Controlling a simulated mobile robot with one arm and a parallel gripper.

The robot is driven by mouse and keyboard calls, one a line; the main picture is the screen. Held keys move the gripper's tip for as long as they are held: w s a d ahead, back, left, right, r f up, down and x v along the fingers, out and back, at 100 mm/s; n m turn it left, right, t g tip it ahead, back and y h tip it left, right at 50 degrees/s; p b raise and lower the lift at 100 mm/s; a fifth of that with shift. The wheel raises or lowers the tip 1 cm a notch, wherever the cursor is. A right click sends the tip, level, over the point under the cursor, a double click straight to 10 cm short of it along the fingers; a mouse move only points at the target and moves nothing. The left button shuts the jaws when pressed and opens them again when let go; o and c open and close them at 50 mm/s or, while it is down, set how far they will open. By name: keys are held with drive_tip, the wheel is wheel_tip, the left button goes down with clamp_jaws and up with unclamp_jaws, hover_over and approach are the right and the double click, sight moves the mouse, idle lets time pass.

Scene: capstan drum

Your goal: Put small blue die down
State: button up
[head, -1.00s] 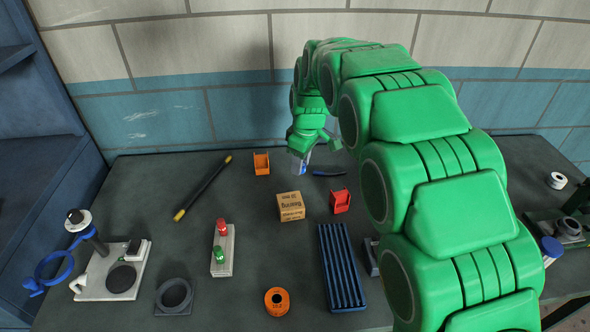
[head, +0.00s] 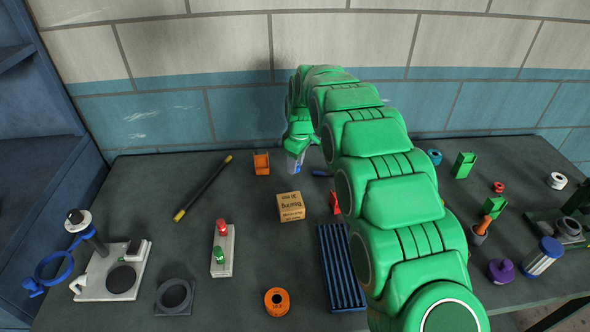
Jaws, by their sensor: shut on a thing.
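My gripper (head: 295,160) is at the far end of my green arm, low over the back middle of the table. It points down and is shut on a small blue thing, taken as the small blue die (head: 295,168). The die is tiny here and mostly hidden by the fingers. I cannot tell whether it touches the tabletop.
An orange holder (head: 261,164) stands left of my gripper, a cardboard bearing box (head: 291,207) in front. A dark blue object (head: 322,173) lies close on the right. A black rod (head: 203,188) lies further left. Bare table (head: 245,200) shows between the rod and box.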

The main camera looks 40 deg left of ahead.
sight(299, 165)
drive_tip(key=shift+w+a+f, duration=0.2)
drive_tip(key=shift+a+f, duration=0.05)
drive_tip(key=shift+f, duration=1.55)
drive_tip(key=shift+f, duration=0.15)
drive_tip(key=o, duration=1.1)
drive_tip(key=r, duration=0.4)
drive_tip(key=d+r, duration=0.1)
drive_tip(key=r, duration=0.7)
drive_tip(key=shift+w+d+r, duration=0.1)
drive_tip(key=shift+w+d, duration=0.05)
drive_tip(key=shift+d, duration=0.05)
drive_tip(key=shift+d, duration=0.1)
